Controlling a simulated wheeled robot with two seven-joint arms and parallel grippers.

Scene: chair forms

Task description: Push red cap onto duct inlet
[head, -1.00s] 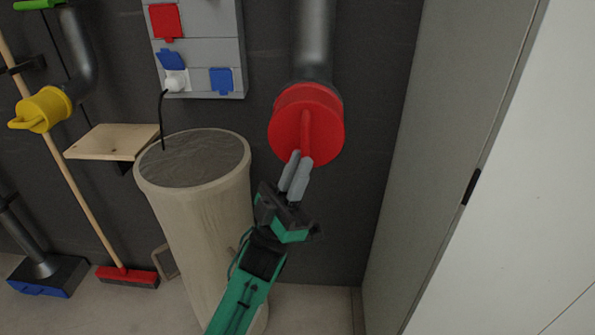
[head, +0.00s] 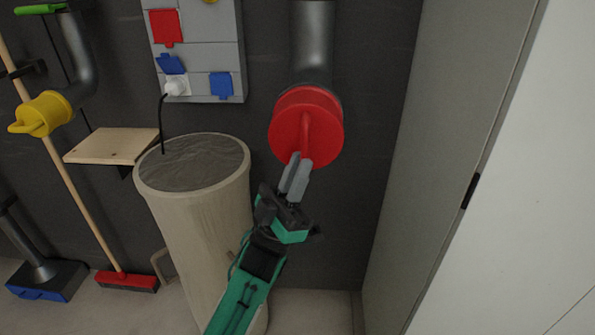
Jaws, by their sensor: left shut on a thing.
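The red cap (head: 292,120) is a round disc with a raised handle bar across its face. It sits at the lower end of the grey duct (head: 312,45), over the inlet, whose mouth is hidden behind it. My left gripper (head: 296,176) comes up from below, with its grey fingers shut on the lower end of the cap's handle. Whether the cap is fully seated on the duct cannot be told from this angle. My right gripper is not in view.
A tall beige bin (head: 205,215) stands left of my left arm. A wall socket panel (head: 208,53), a wooden shelf (head: 110,146), a yellow cap (head: 42,113) and a red broom (head: 127,281) are further left. A grey panel (head: 425,170) bounds the right.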

